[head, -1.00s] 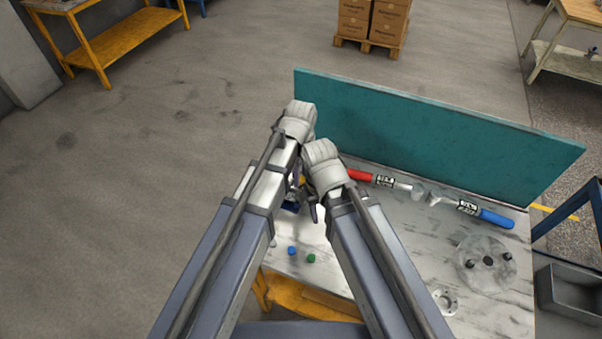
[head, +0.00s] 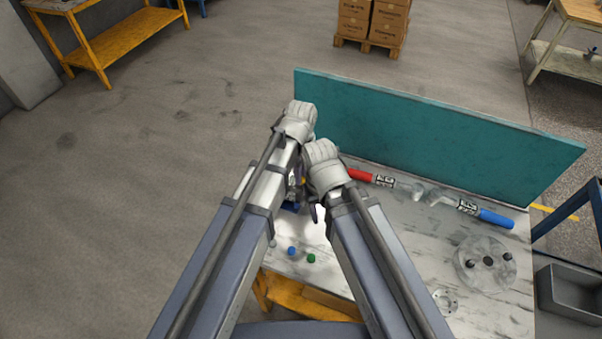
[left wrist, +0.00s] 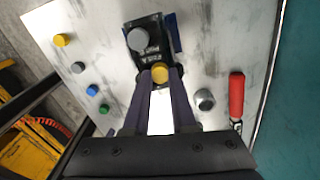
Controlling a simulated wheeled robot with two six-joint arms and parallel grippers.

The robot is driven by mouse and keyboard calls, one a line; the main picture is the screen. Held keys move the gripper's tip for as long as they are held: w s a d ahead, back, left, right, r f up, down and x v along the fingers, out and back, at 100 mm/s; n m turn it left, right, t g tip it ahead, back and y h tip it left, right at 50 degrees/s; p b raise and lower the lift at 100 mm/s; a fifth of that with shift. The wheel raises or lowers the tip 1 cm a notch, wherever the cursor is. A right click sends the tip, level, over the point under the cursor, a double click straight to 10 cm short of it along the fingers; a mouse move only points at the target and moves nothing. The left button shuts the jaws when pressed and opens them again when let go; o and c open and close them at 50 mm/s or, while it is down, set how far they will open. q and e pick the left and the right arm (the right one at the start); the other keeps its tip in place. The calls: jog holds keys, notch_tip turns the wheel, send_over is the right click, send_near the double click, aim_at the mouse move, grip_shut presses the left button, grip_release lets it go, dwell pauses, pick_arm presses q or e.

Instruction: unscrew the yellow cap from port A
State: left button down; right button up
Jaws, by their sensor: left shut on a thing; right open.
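The hydraulic motor (left wrist: 143,38), dark with a blue part beside it, stands on the bench in the left wrist view. The yellow cap (left wrist: 160,73) is at its near end. My left gripper (left wrist: 160,80) is shut on this cap, one finger on each side. In the head view the motor's blue part (head: 290,207) shows below my left arm, and the arms hide most of the rest. My right gripper (head: 314,212) is open and empty, close to the right of the motor. The port lettering is too small to read.
Loose yellow (left wrist: 62,40), grey (left wrist: 78,67), blue (left wrist: 92,90) and green (left wrist: 104,108) caps lie left of the motor. A grey cylinder (left wrist: 204,98) and a red-handled tool (left wrist: 236,95) lie right. A teal panel (head: 430,135) closes the bench's back.

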dwell(0.3)
pick_arm(q)
jog(key=n, duration=0.5)
jog(key=shift+n, duration=0.4)
jog(key=n, duration=0.4)
jog(key=shift+n, duration=0.3)
jog(key=c, duration=0.9)
grip_release()
